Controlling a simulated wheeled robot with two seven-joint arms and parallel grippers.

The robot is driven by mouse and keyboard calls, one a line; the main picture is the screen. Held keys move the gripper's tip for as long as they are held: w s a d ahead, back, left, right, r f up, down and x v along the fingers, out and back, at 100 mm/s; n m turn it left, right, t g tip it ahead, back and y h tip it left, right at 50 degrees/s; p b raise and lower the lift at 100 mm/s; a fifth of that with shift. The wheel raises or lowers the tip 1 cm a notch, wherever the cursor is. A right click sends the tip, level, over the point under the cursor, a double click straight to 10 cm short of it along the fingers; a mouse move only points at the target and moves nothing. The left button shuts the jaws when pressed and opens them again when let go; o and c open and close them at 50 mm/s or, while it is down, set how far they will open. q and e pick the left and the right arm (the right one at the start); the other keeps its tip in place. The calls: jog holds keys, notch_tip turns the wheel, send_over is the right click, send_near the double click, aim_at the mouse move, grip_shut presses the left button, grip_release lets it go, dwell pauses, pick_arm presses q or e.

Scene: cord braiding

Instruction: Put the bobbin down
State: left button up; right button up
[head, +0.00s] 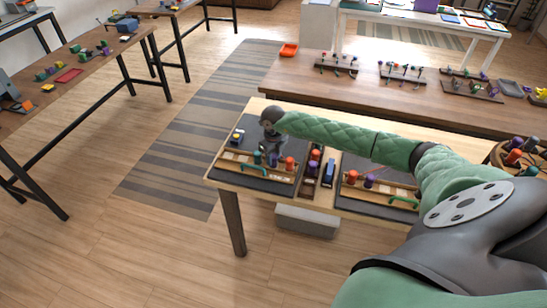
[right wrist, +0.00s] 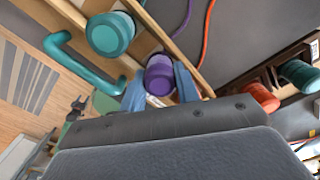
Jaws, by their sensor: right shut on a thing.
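My right gripper (head: 271,150) reaches down over the wooden bobbin rack (head: 245,172) on the left dark mat. In the right wrist view its two bluish fingers (right wrist: 160,88) are shut on a purple bobbin (right wrist: 159,75), which also shows in the head view (head: 272,160). The bobbin is at the rack's rails, between a teal bobbin (head: 257,157) and an orange bobbin (head: 290,163). Whether it rests in the rack or hangs just above, I cannot tell. A purple cord (right wrist: 186,14) runs near it. My left gripper is not seen.
A teal handle (right wrist: 88,62) stands at the rack's edge, close to my fingers. A dark holder with bobbins (head: 312,170) and a blue item (head: 329,173) lie to the right. A second rack (head: 383,188) stands further right. Another table (head: 300,88) is behind.

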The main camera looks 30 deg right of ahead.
jog(key=o, duration=1)
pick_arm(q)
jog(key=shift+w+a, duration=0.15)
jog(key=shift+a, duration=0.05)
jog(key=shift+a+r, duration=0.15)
pick_arm(e)
jog(key=shift+r, duration=0.15)
